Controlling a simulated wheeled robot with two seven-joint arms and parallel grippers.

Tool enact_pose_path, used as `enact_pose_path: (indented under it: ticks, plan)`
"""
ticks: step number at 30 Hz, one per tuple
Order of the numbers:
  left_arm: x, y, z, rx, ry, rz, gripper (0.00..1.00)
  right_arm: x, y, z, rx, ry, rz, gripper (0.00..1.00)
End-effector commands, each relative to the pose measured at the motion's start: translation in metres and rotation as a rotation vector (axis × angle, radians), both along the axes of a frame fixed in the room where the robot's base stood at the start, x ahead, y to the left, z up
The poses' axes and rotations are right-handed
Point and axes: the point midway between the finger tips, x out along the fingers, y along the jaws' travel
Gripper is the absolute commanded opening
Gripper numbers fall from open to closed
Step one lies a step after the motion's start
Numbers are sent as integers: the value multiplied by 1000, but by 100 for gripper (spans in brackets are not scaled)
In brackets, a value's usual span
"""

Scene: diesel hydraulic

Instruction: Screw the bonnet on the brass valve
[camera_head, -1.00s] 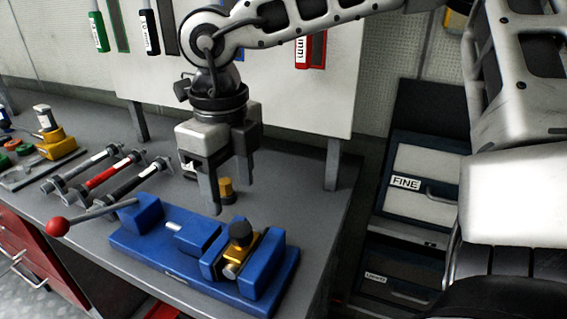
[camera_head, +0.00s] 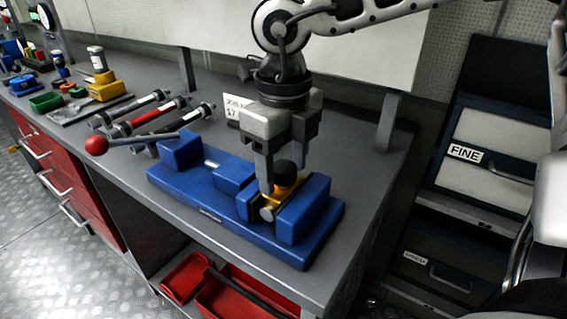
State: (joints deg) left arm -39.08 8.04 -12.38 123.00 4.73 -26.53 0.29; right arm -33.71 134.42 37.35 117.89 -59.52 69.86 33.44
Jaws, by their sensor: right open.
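The brass valve (camera_head: 267,208) sits in the blue vise (camera_head: 205,190), between its jaws. A black round cap (camera_head: 287,172), which may be the bonnet or its knob, stands on top of the valve. Its seating depth cannot be told. My right gripper (camera_head: 281,172) points down right at the cap, its fingers apart. One finger shows left of the cap, reaching down near the brass body; the other is partly hidden behind the cap. I cannot tell whether either touches. My left gripper is not in view.
The vise handle has a red ball (camera_head: 96,145) at the left. Several long tools (camera_head: 150,115) lie behind it on the grey bench. A yellow block (camera_head: 107,88) stands farther left. Red bins (camera_head: 225,295) sit below. The bench right of the vise is clear.

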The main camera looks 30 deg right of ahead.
Motion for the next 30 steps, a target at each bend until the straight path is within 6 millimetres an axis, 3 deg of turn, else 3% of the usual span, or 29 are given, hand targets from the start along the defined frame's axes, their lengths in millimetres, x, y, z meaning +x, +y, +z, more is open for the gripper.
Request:
enact_pose_path:
  ticks: [5, 9, 10, 17, 30]
  plan:
    - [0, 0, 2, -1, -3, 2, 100, 0, 0, 1, 0, 0, 0, 56]
    - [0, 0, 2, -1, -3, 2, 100, 0, 0, 1, 0, 0, 0, 20]
    - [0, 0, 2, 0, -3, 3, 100, 0, 0, 1, 0, 0, 0, 17]
    - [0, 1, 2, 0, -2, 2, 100, 0, 0, 1, -3, 1, -48, 17]
    - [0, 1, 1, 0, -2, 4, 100, 0, -1, 0, -1, 0, -977, 17]
